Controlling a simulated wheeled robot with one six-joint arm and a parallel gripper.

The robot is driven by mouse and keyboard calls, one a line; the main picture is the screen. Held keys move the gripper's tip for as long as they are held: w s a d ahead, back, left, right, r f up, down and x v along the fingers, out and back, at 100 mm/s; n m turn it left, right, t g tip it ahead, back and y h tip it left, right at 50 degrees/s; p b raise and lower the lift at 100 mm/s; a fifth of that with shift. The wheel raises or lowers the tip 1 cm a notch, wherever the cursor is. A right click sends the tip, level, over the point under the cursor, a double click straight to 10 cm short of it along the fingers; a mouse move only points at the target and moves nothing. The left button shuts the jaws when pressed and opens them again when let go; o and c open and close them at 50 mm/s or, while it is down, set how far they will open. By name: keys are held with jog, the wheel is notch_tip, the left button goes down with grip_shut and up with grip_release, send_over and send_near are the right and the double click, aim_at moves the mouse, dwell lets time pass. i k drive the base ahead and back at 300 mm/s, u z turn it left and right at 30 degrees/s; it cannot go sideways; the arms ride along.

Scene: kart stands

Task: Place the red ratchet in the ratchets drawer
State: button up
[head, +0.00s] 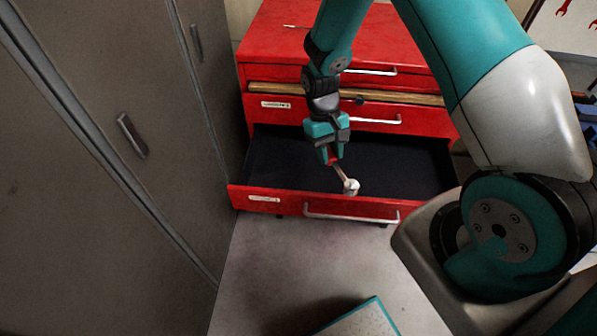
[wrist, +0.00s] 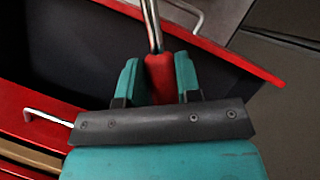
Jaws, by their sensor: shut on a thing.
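The red ratchet (wrist: 158,76) is held by its red handle between the two teal fingers of my gripper (wrist: 158,82) in the wrist view. In the head view my gripper (head: 329,155) is above the open bottom drawer (head: 262,199) of the red cabinet, and the ratchet's metal head (head: 350,186) points down and to the right, over the drawer near its front wall. The drawer has a dark lining that looks empty where visible. A small label is on its front, too small to read. I cannot tell the exact height of the ratchet above the lining.
The red cabinet (head: 275,35) has closed drawers above the open one, with silver handles. Grey lockers (head: 75,150) stand close on the left. The floor (head: 290,260) in front of the drawer is bare, with a teal-edged panel at the bottom.

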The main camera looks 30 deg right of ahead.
aim_at(374, 173)
jog(key=u, duration=0.25)
jog(key=k, duration=0.35)
jog(key=z, duration=1.25)
jog(key=i, duration=0.5)
